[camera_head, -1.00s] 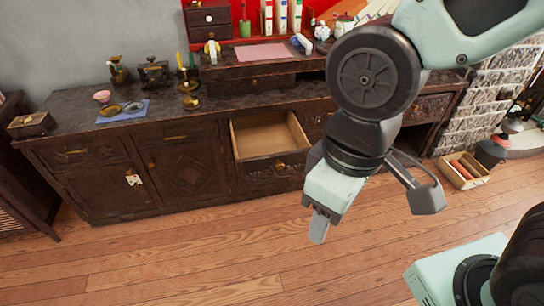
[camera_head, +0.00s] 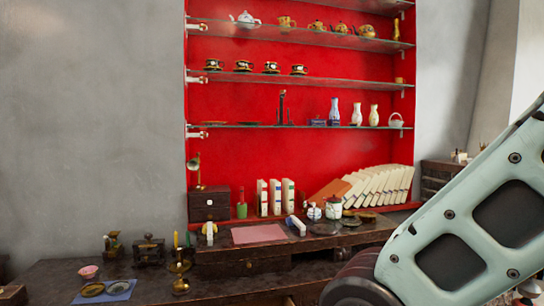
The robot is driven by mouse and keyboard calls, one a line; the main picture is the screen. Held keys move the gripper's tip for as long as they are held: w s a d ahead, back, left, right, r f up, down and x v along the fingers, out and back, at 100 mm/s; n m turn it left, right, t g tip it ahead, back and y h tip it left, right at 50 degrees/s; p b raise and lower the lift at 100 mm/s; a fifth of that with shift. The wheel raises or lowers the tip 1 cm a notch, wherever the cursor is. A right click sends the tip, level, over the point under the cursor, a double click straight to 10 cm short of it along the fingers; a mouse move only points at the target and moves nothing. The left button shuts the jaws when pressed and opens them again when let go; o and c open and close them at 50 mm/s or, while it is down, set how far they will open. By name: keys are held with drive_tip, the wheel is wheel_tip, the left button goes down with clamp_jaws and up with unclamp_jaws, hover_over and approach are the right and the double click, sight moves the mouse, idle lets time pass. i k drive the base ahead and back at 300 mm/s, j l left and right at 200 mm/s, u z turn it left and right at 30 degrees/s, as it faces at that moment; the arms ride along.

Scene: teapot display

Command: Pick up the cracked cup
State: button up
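Several dark cups on saucers stand in a row on the middle glass shelf: a leftmost cup (camera_head: 212,64), a second cup (camera_head: 243,66), a third cup (camera_head: 271,67) and a rightmost cup (camera_head: 298,69). A small pink cup (camera_head: 88,271) sits on the dark cabinet at the lower left. All are too small for me to make out a crack. My arm fills the lower right, but my gripper is outside the picture.
Glass shelves (camera_head: 290,80) hang on a red wall. Teapots (camera_head: 317,26) stand on the upper shelf, and white vases (camera_head: 335,111) stand on the lower one. Books (camera_head: 378,186), a pink sheet (camera_head: 259,234) and a blue cloth (camera_head: 119,291) are on the cabinet.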

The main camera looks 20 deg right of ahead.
sight(269, 66)
drive_tip(key=i+l+u, duration=0.1)
drive_tip(key=i+l, duration=0.15)
drive_tip(key=i, duration=0.3)
drive_tip(key=i+l+u, duration=0.15)
drive_tip(key=i+l, duration=0.15)
drive_tip(key=i, duration=0.2)
